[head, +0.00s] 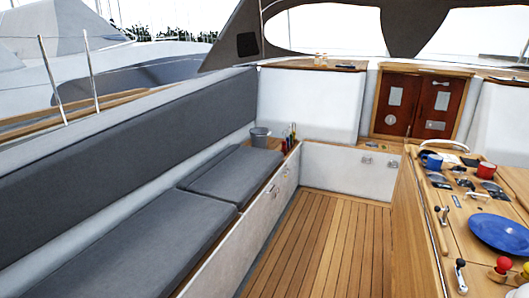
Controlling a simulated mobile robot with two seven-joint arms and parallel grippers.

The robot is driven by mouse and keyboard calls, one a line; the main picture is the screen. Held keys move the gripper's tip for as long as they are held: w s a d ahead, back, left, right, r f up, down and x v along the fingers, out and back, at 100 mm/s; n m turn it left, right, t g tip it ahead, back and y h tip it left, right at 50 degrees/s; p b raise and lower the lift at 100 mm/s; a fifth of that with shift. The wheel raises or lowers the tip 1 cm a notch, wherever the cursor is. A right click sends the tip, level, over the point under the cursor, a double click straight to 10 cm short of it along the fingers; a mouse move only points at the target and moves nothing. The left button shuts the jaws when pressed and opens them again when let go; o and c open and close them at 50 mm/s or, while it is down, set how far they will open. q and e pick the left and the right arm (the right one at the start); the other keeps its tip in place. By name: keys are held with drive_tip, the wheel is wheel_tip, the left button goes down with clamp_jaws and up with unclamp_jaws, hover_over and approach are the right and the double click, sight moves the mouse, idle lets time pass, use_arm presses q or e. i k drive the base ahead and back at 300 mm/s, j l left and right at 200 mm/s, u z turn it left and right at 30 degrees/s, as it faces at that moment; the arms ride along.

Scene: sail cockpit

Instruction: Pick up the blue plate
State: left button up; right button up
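The blue plate (499,232) lies flat on the wooden table (456,219) at the right of the head view. Neither of my grippers is in the head view.
A blue mug (432,162), a red mug (486,170) and small dark items stand at the table's far end. Red and yellow balls (503,265) sit near the plate. A grey cushioned bench (160,235) runs along the left. The wooden floor (325,240) between is clear.

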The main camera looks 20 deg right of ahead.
sight(505, 234)
drive_tip(key=i+z, duration=0.4)
drive_tip(key=i, duration=0.15)
drive_tip(key=i+z, duration=0.35)
drive_tip(key=i, duration=0.2)
drive_tip(key=i+z, duration=0.4)
drive_tip(key=i, duration=1.65)
drive_tip(key=z, duration=0.5)
drive_tip(key=i+j+z, duration=0.1)
drive_tip(key=z, duration=0.35)
drive_tip(key=j+z, duration=0.2)
drive_tip(key=z, duration=0.3)
